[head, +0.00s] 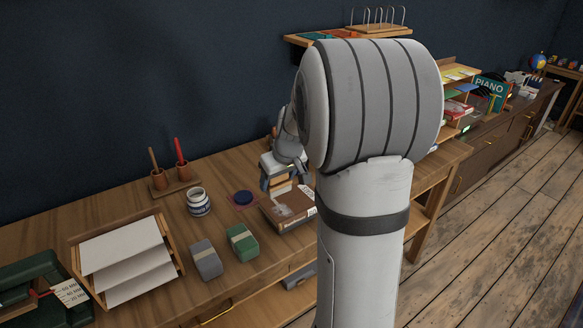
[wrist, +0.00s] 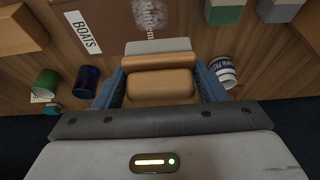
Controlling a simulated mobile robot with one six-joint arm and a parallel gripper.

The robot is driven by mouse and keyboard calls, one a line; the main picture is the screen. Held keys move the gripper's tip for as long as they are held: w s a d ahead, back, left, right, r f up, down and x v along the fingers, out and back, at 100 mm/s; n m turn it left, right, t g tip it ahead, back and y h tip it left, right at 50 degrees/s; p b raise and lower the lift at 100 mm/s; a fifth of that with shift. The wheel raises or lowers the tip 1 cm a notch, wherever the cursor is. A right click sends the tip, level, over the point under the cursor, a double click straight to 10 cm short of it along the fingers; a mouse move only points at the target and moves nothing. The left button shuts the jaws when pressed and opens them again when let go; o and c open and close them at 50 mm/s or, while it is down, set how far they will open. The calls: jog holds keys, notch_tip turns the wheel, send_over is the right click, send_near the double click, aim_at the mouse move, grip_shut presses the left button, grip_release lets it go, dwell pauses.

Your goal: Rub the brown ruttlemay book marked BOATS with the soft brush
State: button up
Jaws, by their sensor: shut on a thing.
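The brown book (head: 293,217) lies flat on the wooden desk. It carries a pale, dusty-looking patch. In the wrist view the book (wrist: 118,22) shows its white BOATS label (wrist: 82,32), with the pale patch (wrist: 150,12) at the top edge. My gripper (head: 278,182) is over the book's far side. In the wrist view my gripper (wrist: 160,88) has its blue fingers shut on the soft brush (wrist: 160,84), a tan wooden block with a pale grey strip facing the book. I cannot tell whether the brush touches the book.
My arm hides the desk to the right.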

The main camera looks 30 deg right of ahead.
aim_at(276, 195)
jog(key=shift+s+a+f, duration=0.3)
jog(key=shift+a, duration=0.2)
jog(key=shift+f+b, duration=2.35)
jog(key=shift+f, duration=1.45)
jog(key=shift+w+d+r, duration=0.1)
jog(key=shift+d, duration=0.25)
jog(key=shift+w+d+p, duration=0.2)
jog(key=shift+d+p, duration=0.15)
jog(key=shift+d, duration=1.1)
jog(key=shift+d+r+p, duration=0.25)
jog(key=shift+d+p, duration=0.05)
jog(key=shift+p, duration=0.2)
jog(key=shift+s+a+f, duration=0.1)
jog(key=shift+a+f, duration=0.25)
jog(key=shift+f, duration=0.05)
jog(key=shift+s+a+r+b, duration=0.15)
jog(key=shift+a+b, duration=0.2)
jog(key=shift+a, duration=1.15)
jog(key=shift+a+r+p, duration=0.15)
jog(key=shift+r+p, duration=0.1)
jog(key=shift+r, duration=0.3)
jog(key=shift+a+r+p, duration=0.15)
jog(key=shift+r+p, duration=0.1)
jog(key=shift+r, duration=0.3)
jog(key=shift+r+p, duration=1.65)
jog(key=shift+r, duration=1.25)
jog(key=shift+f, duration=0.15)
